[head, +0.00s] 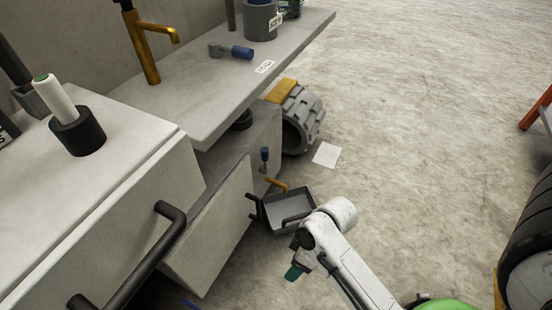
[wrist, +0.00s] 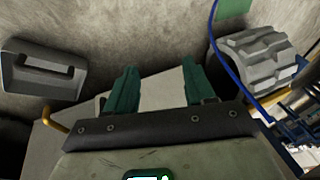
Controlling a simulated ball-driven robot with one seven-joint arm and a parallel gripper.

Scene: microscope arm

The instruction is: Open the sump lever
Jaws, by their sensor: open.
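I cannot tell for sure which part is the sump lever. A small upright blue-tipped lever (head: 264,156) stands low beside the cabinet, above a short orange pipe (head: 276,185). Another blue-handled lever (head: 240,52) lies on the counter near a white label. My gripper (head: 293,272) is low in front of the cabinet, in front of and below the small upright lever in the head view. In the wrist view my gripper (wrist: 160,78) has its two teal fingers apart, with nothing between them but a pale flat surface behind. No lever shows clearly there.
A treaded wheel (head: 304,122) stands beneath the counter (head: 205,88). A blue cable (wrist: 214,48) runs near my right finger.

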